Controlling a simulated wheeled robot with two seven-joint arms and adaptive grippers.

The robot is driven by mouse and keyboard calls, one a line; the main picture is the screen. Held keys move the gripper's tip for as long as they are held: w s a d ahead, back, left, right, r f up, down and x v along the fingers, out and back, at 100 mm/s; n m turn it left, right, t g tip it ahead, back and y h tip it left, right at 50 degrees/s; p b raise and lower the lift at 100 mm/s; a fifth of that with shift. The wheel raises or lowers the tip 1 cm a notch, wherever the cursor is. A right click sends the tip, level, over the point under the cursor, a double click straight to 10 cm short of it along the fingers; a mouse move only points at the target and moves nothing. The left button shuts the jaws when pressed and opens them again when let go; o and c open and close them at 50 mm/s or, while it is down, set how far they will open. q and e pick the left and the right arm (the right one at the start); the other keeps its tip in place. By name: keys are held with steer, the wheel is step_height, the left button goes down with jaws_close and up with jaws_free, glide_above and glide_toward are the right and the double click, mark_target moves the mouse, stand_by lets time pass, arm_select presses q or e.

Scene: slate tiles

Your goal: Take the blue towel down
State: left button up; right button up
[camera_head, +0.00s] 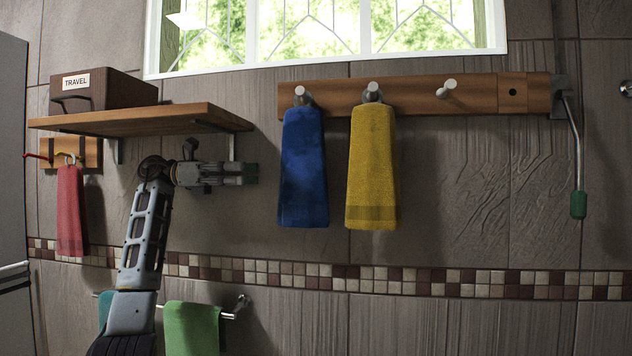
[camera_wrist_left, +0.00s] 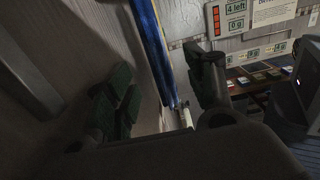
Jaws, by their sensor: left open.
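The blue towel (camera_head: 303,168) hangs from the leftmost peg (camera_head: 301,93) of a wooden rail (camera_head: 420,95). My left gripper (camera_head: 252,173) is to the left of the towel in the head view, level with its middle and pointing right at it, with a gap between them in the picture. In the left wrist view the gripper (camera_wrist_left: 160,88) is open, its green-padded fingers apart. The towel (camera_wrist_left: 152,45) shows edge-on as a blue strip beyond and between the fingers. Nothing is seen held. My right gripper is not in view.
A yellow towel (camera_head: 372,165) hangs right of the blue one; the third peg (camera_head: 447,88) is bare. A wooden shelf (camera_head: 140,120) with a TRAVEL box (camera_head: 105,90) is above my left arm. A red towel (camera_head: 70,210) and green towel (camera_head: 190,325) hang nearby. A green-handled lever (camera_head: 578,200) hangs right.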

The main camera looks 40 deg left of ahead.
mark_target(287, 171)
arm_select(q)
steer(key=p+x, duration=0.1)
steer(key=x, duration=0.8)
steer(key=shift+w+a, duration=0.15)
steer(key=shift+w, duration=0.05)
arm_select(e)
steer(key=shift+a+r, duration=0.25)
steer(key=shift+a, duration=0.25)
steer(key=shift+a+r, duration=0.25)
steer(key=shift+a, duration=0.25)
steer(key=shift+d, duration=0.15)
arm_select(q)
steer(key=shift+p+x, duration=0.45)
steer(key=shift+x, duration=0.7)
steer(key=shift+p+x, duration=0.4)
steer(key=shift+x, duration=1.1)
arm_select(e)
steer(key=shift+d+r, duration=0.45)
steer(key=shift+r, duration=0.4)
arm_select(q)
steer(key=shift+w+a+r, duration=0.1)
steer(key=shift+w, duration=0.05)
steer(key=shift+c, duration=0.3)
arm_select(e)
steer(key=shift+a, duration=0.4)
